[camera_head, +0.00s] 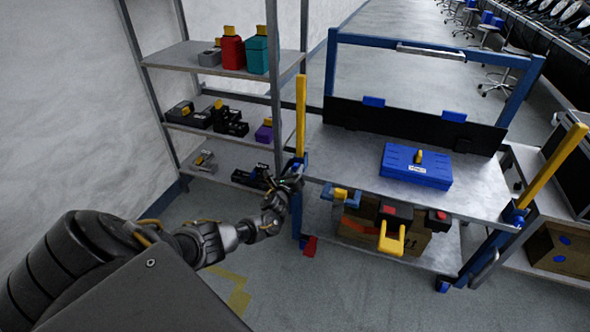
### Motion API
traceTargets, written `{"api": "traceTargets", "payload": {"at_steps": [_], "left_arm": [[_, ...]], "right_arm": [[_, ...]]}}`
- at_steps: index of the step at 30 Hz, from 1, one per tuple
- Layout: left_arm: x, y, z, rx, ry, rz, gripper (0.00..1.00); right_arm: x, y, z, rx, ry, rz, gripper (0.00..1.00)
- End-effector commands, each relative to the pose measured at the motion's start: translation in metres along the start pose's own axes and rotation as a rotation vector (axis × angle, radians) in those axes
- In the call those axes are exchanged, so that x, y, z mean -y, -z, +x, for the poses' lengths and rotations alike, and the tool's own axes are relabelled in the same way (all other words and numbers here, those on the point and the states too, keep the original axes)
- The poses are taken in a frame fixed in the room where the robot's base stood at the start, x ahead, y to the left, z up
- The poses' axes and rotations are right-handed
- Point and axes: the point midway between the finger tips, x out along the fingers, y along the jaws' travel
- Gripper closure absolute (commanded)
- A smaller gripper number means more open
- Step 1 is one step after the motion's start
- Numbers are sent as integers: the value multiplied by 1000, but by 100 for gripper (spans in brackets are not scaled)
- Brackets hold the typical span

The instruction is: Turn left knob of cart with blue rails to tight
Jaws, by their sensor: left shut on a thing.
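The cart with blue rails (527,80) stands right of centre, with a grey metal top shelf (345,155) and yellow upright posts at its two near corners. My left arm comes in from the lower left. Its left gripper (293,178) is at the cart's near left corner, at the foot of the left yellow post (301,115). It is shut on the left knob there, which the fingers mostly hide. The right knob (517,216) is blue and sits at the foot of the right yellow post. My right gripper is not in view.
A blue case (416,166) lies on the cart's top shelf. A metal shelf rack (186,54) with batteries and tools stands left. Bare floor lies in front.

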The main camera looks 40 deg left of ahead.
Motion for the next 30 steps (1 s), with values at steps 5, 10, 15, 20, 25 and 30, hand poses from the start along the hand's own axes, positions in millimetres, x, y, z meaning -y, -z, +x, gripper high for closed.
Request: {"api": "traceTargets", "payload": {"at_steps": [5, 10, 15, 20, 25, 30], "left_arm": [[1, 0, 0, -3, 1, 150, 93], [0, 0, 0, -2, 0, 265, 93], [0, 0, 0, -1, 0, 347, 93], [0, 0, 0, -1, 1, 393, 93], [0, 1, 0, -2, 1, 416, 93], [0, 1, 0, -2, 1, 420, 93]], "right_arm": [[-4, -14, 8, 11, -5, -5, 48], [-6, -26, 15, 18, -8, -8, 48], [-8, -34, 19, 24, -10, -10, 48], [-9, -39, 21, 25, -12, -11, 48], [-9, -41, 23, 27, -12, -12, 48], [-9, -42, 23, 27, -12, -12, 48]]}}
